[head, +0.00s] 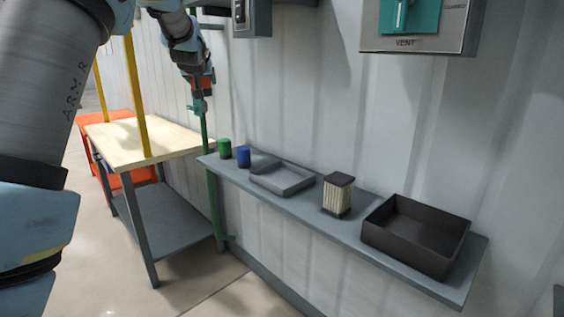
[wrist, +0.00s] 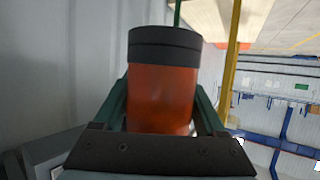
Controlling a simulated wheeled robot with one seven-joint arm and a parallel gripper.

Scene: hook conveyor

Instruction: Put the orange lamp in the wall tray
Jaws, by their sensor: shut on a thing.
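The orange lamp (wrist: 162,98), a cylinder with a dark grey cap, is held between the green fingers of my gripper (wrist: 160,112) in the wrist view. My gripper (head: 200,92) is small in the head view, at the upper left by the wall, high above the shelf's left end. An orange patch shows there; I cannot tell how much of it is the lamp. A shallow grey tray (head: 268,183) lies on the wall shelf, to the right of and below my gripper. No lamp shows in it.
The wall shelf (head: 365,246) also bears a green cylinder (head: 224,148), a blue cylinder (head: 243,157), a pleated filter (head: 337,198) and a deep dark bin (head: 408,252). A green post (head: 211,190) stands near its left end. A wood-topped table (head: 120,147) and yellow posts are at left.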

